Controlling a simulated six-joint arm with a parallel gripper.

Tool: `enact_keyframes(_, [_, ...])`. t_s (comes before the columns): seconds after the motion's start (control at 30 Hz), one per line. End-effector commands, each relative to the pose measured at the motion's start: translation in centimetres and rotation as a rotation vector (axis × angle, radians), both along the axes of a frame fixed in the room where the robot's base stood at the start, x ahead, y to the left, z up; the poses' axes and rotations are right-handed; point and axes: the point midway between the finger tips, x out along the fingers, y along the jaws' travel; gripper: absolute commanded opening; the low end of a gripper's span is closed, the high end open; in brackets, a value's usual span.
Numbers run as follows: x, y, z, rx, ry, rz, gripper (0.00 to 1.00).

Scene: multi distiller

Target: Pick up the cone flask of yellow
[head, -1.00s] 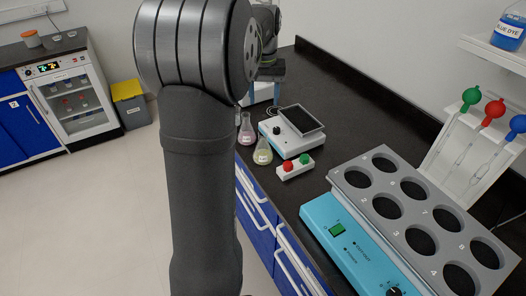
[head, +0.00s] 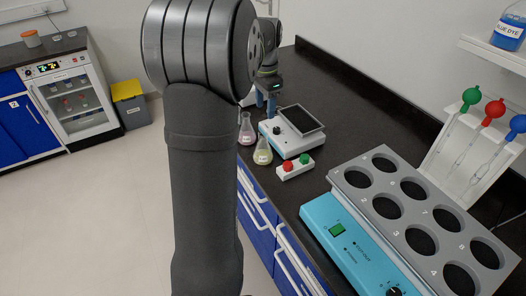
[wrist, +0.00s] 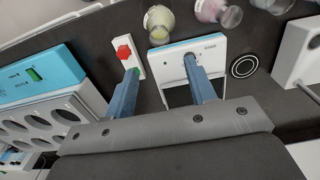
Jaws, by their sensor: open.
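The yellow cone flask (head: 263,153) stands upright on the dark bench, left of the white stirrer. In the wrist view the yellow flask (wrist: 158,22) is at the top, beyond my fingertips and apart from them. A pink cone flask (head: 247,131) stands just behind it, and it also shows in the wrist view (wrist: 211,10). My gripper (wrist: 160,68) is open and empty, with blue fingers spread over the stirrer and button box. In the head view my gripper (head: 266,102) is small and partly hidden behind my arm, above the bench behind the flasks.
The white stirrer (head: 283,143) with a dark plate is right of the flasks. A red-and-green button box (head: 296,168) sits in front. A blue bath with a grey holed rack (head: 378,189) fills the near right. The bench's left edge is close to the flasks.

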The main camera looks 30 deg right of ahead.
Motion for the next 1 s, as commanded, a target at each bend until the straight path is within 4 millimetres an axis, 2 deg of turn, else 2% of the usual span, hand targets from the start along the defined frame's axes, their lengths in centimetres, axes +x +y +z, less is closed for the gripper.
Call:
enact_keyframes(0.1, [0.0,0.1,-2.7,0.002,0.003,0.001,0.51])
enact_keyframes(0.3, [0.0,0.1,-5.7,0.000,0.000,0.001,0.51])
enact_keyframes(0.53, [0.0,0.2,-7.3,0.000,0.000,0.002,0.51])
enact_keyframes(0.8, [0.1,0.7,-11.0,0.000,0.001,0.001,0.51])
enact_keyframes(1.0, [0.1,0.7,-11.6,-0.001,-0.001,0.002,0.51])
